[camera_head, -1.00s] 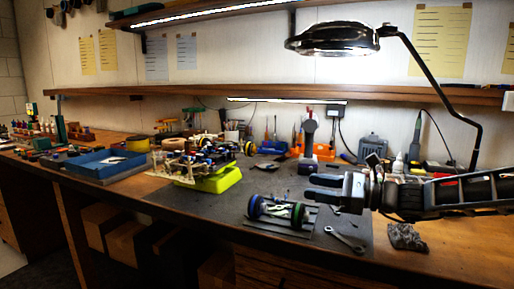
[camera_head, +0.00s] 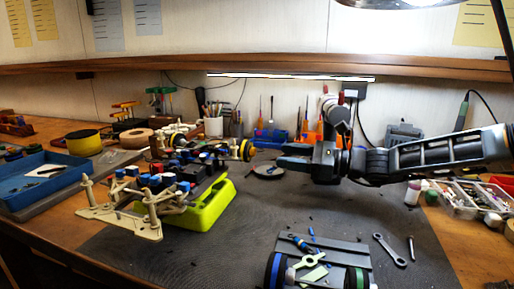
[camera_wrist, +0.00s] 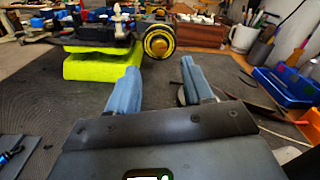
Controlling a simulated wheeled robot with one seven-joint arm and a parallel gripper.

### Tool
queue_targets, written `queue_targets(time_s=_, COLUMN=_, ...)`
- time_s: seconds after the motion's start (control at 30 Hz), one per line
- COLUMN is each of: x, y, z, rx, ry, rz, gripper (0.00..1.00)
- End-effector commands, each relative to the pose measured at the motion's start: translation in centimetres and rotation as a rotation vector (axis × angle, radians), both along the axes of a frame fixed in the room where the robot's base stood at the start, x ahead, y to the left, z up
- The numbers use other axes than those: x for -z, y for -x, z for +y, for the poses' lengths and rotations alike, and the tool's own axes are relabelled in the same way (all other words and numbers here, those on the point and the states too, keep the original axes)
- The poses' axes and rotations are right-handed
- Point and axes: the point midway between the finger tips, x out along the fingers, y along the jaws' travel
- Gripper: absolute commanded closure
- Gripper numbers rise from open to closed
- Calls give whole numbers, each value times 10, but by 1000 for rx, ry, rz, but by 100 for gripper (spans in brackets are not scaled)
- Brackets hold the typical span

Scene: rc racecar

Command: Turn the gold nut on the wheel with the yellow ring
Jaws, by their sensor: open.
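The wheel with the yellow ring (camera_head: 247,150) is on the raised rear of the car chassis (camera_head: 170,190), which rests on a bright yellow-green stand (camera_head: 212,205). In the wrist view the wheel (camera_wrist: 158,42) faces me, ahead of and between my fingers. The gold nut is at its hub but too small to make out clearly. My gripper (camera_head: 286,156) is open and empty, a little right of the wheel and apart from it. In the wrist view its two blue-grey fingers (camera_wrist: 160,78) point toward the wheel.
An axle with blue-ringed and green-ringed wheels (camera_head: 318,268) lies at the front, with a wrench (camera_head: 390,250) beside it. A blue tool holder (camera_wrist: 283,88) and white mug (camera_wrist: 243,38) stand right of my gripper. A blue tray (camera_head: 40,185) is at left.

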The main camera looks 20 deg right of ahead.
Motion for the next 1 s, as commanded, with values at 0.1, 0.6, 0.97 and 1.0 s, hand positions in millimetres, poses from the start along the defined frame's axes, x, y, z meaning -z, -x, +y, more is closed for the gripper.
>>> queue_targets(time_s=0.1, x=-1, y=-8, z=13, rx=-3, ry=-1, rz=-1, gripper=49)
queue_targets(time_s=0.6, x=0, y=-43, z=59, rx=1, ry=-1, rz=1, gripper=49)
queue_targets(time_s=0.97, x=0, y=-44, z=60, rx=1, ry=0, rz=0, gripper=57)
queue_targets(time_s=1.0, x=0, y=-43, z=60, rx=1, ry=0, rz=0, gripper=61)
